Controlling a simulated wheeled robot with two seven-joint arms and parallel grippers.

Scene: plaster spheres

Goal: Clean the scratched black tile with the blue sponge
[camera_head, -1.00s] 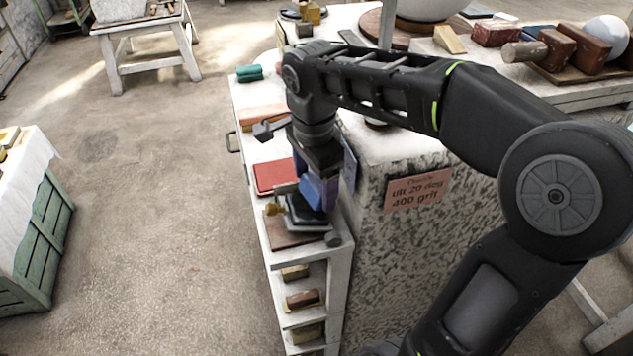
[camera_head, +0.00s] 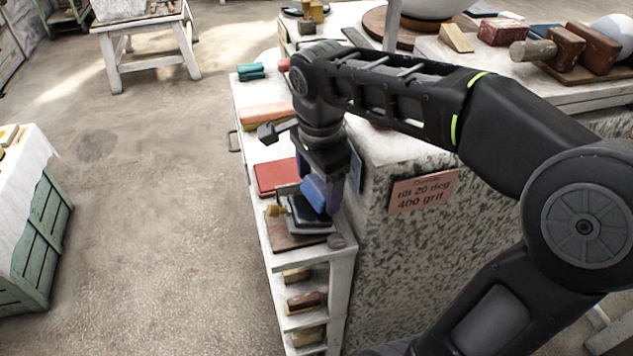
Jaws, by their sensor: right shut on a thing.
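My right gripper (camera_head: 322,188) points down over the low white shelf unit and is shut on the blue sponge (camera_head: 314,192). The sponge is tilted and sits at the black tile (camera_head: 308,214); whether it touches the tile's face I cannot tell. The tile is dark, partly covered by the sponge and gripper, and rests in a small stand on a brown board (camera_head: 290,242). Its scratches are too small to make out. My left gripper is not in view.
A red tile (camera_head: 274,177) lies behind the board, with an orange block (camera_head: 268,114) and green cloths (camera_head: 250,72) farther back. A speckled stone block (camera_head: 400,250) with a pink sign (camera_head: 424,191) stands close at the right. Open floor lies left of the shelf.

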